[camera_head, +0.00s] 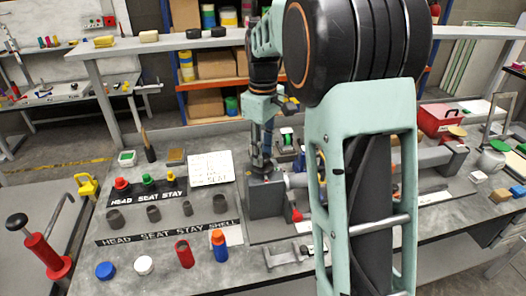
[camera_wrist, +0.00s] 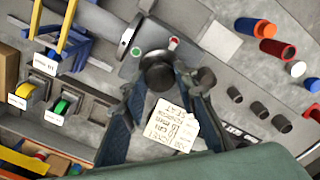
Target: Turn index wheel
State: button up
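The likely index wheel is a dark round knob (camera_wrist: 158,72) on a grey box; I cannot be sure of its identity. In the wrist view it lies between the fingertips of my gripper (camera_wrist: 158,80). The fingers are spread, one on each side of it, and I see no clear contact. In the head view my gripper (camera_head: 262,162) points down over the top of the grey box (camera_head: 268,198); the knob is not clearly seen there. A pale disc with dark marks (camera_wrist: 126,42) sits beside the box in the wrist view.
A handwritten card (camera_head: 211,168) lies left of the box. Several coloured plugs and grey sleeves stand by a black label strip (camera_head: 168,232). Yellow (camera_wrist: 34,91) and green (camera_wrist: 62,107) wheels in dark housings are on the other side. My arm hides part of the bench.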

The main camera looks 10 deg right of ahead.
jog(key=c, duration=0.5)
jog(key=shift+n, duration=0.4)
jog(key=shift+c, duration=0.2)
jog(key=n+p, duration=0.1)
jog(key=n, duration=0.3)
jog(key=shift+r, duration=0.1)
jog(key=n+p, duration=0.1)
jog(key=n, duration=0.3)
jog(key=shift+n+p, duration=0.3)
jog(key=n+p, duration=0.2)
jog(key=n, duration=0.3)
jog(key=shift+n+p, duration=1.1)
jog(key=shift+n, duration=1.6)
